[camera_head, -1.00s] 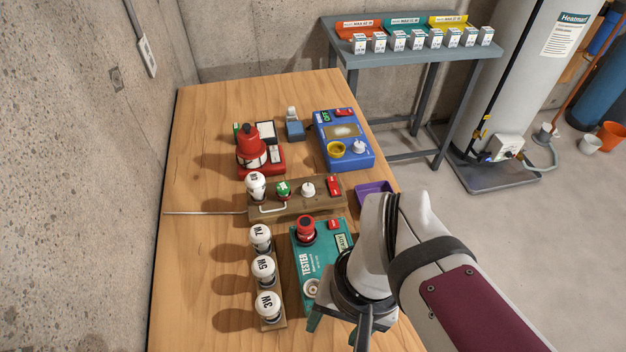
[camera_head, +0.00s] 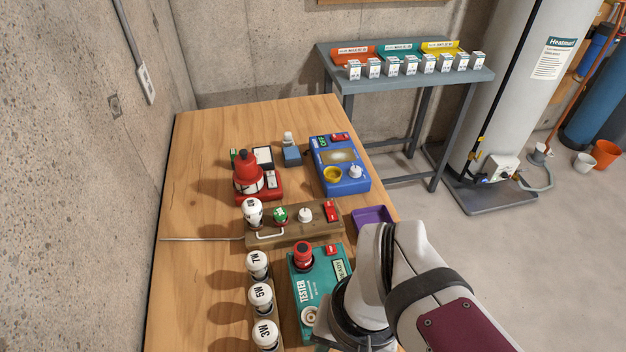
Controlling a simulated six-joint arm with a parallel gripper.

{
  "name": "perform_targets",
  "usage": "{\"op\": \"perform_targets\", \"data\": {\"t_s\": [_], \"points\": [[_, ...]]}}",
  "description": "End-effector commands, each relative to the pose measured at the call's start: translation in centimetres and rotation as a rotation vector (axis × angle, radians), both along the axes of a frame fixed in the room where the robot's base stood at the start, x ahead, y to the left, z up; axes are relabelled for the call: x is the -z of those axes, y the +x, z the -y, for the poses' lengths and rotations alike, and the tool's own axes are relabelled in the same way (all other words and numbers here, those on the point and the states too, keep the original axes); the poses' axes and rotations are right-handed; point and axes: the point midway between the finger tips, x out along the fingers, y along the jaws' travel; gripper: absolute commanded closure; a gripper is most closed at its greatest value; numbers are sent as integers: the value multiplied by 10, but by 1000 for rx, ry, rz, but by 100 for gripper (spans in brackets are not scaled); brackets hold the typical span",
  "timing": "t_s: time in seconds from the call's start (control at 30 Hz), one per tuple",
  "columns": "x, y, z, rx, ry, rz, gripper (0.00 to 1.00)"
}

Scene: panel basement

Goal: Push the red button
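A round red knob-like button (camera_head: 303,252) with a dark collar stands on the teal tester box (camera_head: 312,285) on the wooden table. A larger red dome-shaped piece (camera_head: 247,166) stands on a red base behind it to the left. Small red rocker-like pieces sit on the tester (camera_head: 331,250), the wooden block (camera_head: 331,211) and the blue box (camera_head: 340,137). My gripper (camera_head: 324,326) is at the lower edge over the tester's near right part, apart from the knob. Its fingertips are hidden or cut off, so its opening does not show.
Several white bulbs labelled 7W, 5W and 3W stand in a row (camera_head: 261,297) left of the tester. A purple tray (camera_head: 372,218) lies at the table's right edge. A thin rod (camera_head: 200,239) sticks out left of the wooden block. The table's left side is clear.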

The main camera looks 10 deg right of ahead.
Motion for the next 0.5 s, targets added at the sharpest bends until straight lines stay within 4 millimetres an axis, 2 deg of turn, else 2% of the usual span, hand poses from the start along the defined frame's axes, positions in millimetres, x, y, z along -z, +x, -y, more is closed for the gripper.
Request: {"op": "perform_targets", "data": {"t_s": [0.03, 0.13, 0.17, 0.5], "points": [[0, 0, 0, 0, 0, 0, 79], [0, 0, 0, 0, 0, 0, 97], [0, 0, 0, 0, 0, 0, 100], [0, 0, 0, 0, 0, 0, 100]]}}
